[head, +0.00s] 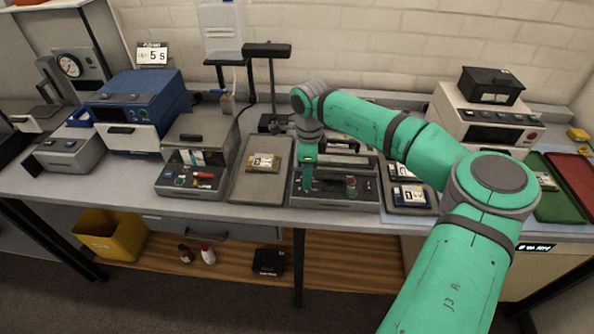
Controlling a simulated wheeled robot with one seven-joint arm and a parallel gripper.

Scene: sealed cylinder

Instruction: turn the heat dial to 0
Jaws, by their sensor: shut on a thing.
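A grey bench machine (335,203) with a low front control panel stands at the middle of the bench. My gripper (307,188) points down at the left end of this panel. It is shut on a small knob there, which I take to be the heat dial. The fingers hide the knob, so its pointer and any numbers cannot be read. A small dark display and red controls (351,186) show on the panel to the right of my gripper.
A grey tray (241,190) with a labelled packet (262,163) lies left of the machine. Another grey machine (190,190) stands further left. Labelled packets (409,195) lie on the right. A black stand (272,90) rises behind.

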